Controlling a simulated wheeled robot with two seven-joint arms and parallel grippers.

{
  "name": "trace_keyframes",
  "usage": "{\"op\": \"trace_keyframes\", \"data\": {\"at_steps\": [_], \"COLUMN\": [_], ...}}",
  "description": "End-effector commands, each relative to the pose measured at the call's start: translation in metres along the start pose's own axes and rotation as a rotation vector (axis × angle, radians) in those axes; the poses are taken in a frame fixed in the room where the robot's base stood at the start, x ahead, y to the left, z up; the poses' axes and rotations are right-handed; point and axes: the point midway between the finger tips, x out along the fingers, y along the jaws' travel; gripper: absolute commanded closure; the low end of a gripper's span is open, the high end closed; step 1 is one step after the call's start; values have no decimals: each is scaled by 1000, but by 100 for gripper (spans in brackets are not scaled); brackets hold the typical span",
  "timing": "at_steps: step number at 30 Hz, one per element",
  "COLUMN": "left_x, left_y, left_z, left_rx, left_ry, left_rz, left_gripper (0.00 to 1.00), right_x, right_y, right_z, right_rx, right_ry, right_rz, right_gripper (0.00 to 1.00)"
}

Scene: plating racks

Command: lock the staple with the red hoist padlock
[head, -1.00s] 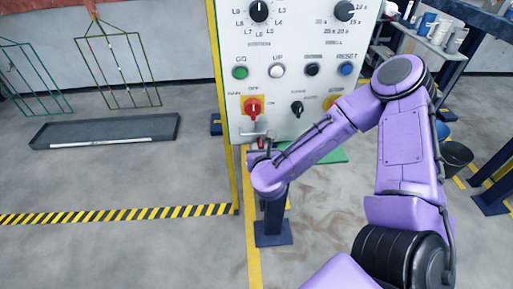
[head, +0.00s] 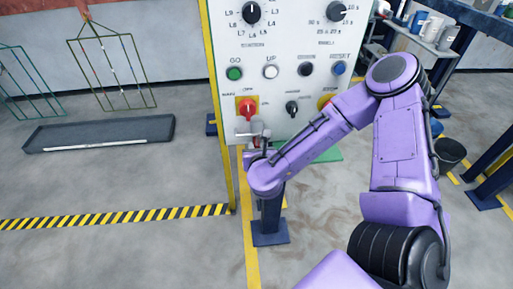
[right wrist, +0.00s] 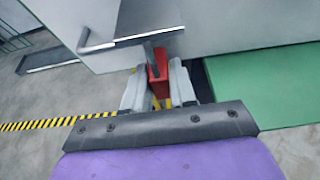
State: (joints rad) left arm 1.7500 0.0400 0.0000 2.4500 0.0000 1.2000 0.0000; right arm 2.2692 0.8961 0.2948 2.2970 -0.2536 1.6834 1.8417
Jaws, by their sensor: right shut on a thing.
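The red hoist padlock (right wrist: 156,72) is between the two fingers of my right gripper (right wrist: 157,86), which is shut on it, in the right wrist view. A grey shackle rises from the padlock to a grey metal plate with a bent bar (right wrist: 112,44) at the lower edge of the white panel. I cannot tell whether the shackle passes through the staple. In the head view my right gripper (head: 257,152) is small and partly hidden by its own wrist, just below the panel's red rotary switch (head: 247,108). My left gripper is not in view.
The white control panel (head: 290,110) with knobs and buttons stands right in front of the gripper, on a blue post (head: 268,213). A green surface (right wrist: 265,85) lies to the right in the wrist view. A grey tray (head: 100,133) is on the floor at left.

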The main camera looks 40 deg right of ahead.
Motion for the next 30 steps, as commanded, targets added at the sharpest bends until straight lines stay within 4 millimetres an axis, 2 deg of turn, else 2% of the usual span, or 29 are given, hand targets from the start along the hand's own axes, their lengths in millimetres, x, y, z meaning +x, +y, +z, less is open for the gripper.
{"op": "trace_keyframes", "data": {"at_steps": [30], "left_x": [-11], "left_y": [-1], "left_z": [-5], "left_rx": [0], "left_ry": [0], "left_rz": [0], "left_gripper": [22], "right_x": [-6], "right_y": [0], "right_z": [16], "right_rx": [1], "right_ry": [-2], "right_rz": [1], "right_gripper": [100]}}
